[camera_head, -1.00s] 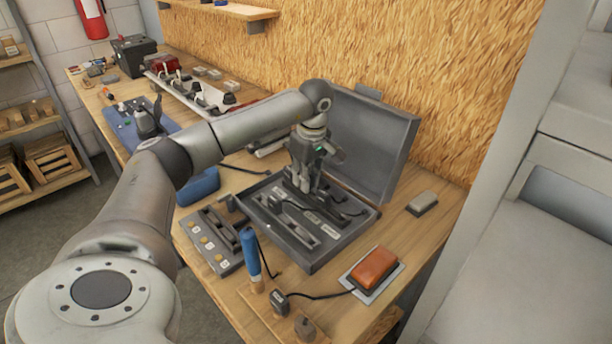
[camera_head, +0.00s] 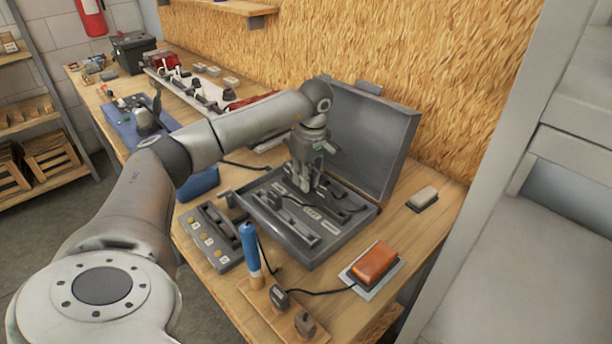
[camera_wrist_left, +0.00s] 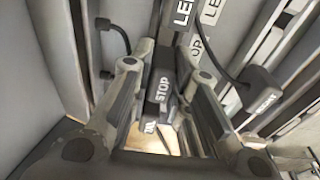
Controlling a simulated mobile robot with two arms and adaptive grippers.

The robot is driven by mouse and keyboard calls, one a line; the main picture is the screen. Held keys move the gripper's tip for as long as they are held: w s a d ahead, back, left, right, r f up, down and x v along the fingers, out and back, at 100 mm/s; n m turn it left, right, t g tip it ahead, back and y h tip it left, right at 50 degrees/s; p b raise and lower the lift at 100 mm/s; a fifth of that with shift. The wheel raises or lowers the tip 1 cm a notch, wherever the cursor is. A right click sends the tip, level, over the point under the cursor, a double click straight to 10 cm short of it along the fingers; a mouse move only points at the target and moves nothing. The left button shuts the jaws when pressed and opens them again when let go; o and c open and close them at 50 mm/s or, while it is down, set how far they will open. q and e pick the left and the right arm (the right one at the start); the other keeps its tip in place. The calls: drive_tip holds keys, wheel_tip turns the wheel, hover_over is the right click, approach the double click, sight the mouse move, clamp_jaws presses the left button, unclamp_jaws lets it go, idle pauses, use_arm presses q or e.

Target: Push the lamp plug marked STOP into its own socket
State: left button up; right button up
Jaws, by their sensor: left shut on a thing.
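An open grey case (camera_head: 292,262) lies on the bench with its lid (camera_head: 372,135) up at the back. Inside it are dark strips, cables and small pale labels. My left gripper (camera_head: 306,186) points down into the case's back part. In the left wrist view, my gripper (camera_wrist_left: 163,105) is shut on a dark plug marked STOP (camera_wrist_left: 162,82). Beyond it are a label reading LE (camera_wrist_left: 184,14) and a label ending in OP (camera_wrist_left: 196,46). Another dark plug (camera_wrist_left: 262,88), its lettering seeming to read RIGHT, lies to the right. The held plug's tip and any socket contact are unclear.
A block with yellow buttons (camera_head: 222,250) lies left of the case. A blue-handled tool (camera_head: 250,245) stands in front on a wooden block. An orange lamp (camera_head: 374,262) and a grey block (camera_head: 422,199) lie to the right. The raised lid walls off the back.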

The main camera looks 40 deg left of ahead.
use_arm(q)
drive_tip(key=shift+f, duration=0.2)
drive_tip(key=o, duration=0.9)
drive_tip(key=shift+o, duration=0.4)
drive_tip(key=o, duration=0.3)
drive_tip(key=shift+o, duration=0.2)
drive_tip(key=shift+r, duration=0.15)
drive_tip(key=shift+r+p, duration=2.85)
drive_tip(key=shift+r, duration=0.6)
drive_tip(key=shift+f, duration=0.1)
